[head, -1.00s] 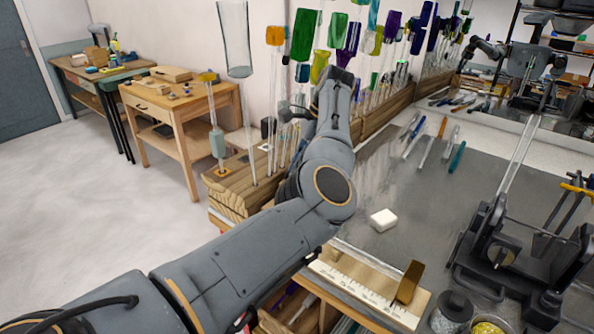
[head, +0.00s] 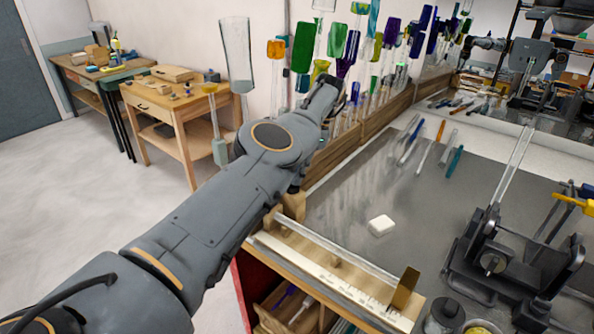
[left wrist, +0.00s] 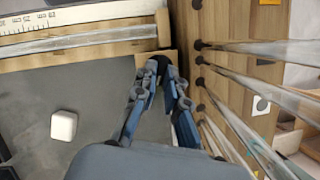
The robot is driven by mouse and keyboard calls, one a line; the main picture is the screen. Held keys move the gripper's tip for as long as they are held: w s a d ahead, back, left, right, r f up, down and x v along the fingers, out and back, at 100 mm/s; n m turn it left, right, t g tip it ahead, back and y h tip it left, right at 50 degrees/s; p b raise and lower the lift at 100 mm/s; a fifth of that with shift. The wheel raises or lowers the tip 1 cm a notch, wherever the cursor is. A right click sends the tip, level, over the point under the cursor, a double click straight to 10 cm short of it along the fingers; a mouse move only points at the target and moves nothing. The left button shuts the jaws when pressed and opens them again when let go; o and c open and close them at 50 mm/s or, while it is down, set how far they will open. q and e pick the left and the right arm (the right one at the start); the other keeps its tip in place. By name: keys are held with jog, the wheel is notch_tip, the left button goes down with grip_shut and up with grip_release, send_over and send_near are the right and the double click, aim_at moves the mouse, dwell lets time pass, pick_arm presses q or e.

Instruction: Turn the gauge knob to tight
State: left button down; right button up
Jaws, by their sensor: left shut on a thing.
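The wooden gauge (head: 320,268) with a ruler strip lies along the bench's front edge, a brass stop plate (head: 405,288) upright at its right end. A clear glass rod (head: 350,252) lies along it. In the left wrist view the gauge (left wrist: 110,35) runs across the top left. My left gripper (left wrist: 163,66) has its fingertips together at the gauge's end block, closed on the small dark knob there. The knob is mostly hidden between the fingers, so its setting does not show. In the head view my left arm covers most of the gripper (head: 294,186). My right gripper is not in view.
A wooden rack (left wrist: 225,50) with several glass rods stands close beside the left gripper. A white block (head: 381,225) sits on the grey bench top. A black stand (head: 492,262) with an upright glass rod is at the right. Pens and tools (head: 425,150) lie farther back.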

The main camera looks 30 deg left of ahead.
pick_arm(q)
jog(key=shift+r, duration=0.1)
jog(key=c, duration=1.4)
grip_release()
